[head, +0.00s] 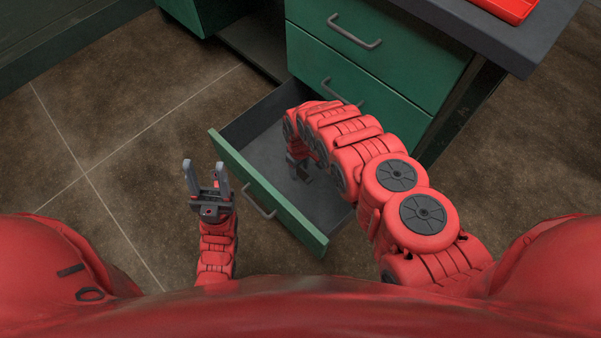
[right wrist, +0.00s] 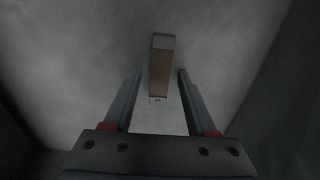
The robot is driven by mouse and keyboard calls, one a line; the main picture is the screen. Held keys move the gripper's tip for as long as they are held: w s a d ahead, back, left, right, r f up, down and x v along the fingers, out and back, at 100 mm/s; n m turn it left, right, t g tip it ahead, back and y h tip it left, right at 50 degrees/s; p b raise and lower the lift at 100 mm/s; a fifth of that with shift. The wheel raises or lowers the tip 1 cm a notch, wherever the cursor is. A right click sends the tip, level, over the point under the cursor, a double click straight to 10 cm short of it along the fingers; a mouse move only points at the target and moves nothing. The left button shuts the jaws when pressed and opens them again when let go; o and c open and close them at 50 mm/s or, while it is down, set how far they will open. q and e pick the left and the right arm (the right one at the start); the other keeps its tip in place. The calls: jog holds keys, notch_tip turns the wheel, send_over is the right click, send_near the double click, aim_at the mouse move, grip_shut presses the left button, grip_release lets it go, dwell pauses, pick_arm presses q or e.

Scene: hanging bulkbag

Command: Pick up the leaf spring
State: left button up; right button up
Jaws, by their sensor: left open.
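A narrow tan bar with grey ends (right wrist: 161,68), which looks like the leaf spring, lies on the grey drawer floor in the right wrist view. My right gripper (right wrist: 160,88) is open, with one finger on each side of the bar's near part and a small gap showing on both sides. I cannot tell whether the fingertips are level with the bar or above it. In the head view my right gripper (head: 301,171) reaches down into the open drawer, and the bar is hidden there. My left gripper (head: 205,170) is open and empty, left of the drawer front.
The open drawer (head: 262,190) has a green front with a handle and raised side walls around my right gripper. Shut green drawers (head: 380,45) and a dark worktop with a red tray (head: 505,8) stand above it. The brown tiled floor at left is clear.

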grip_shut()
dwell(0.3)
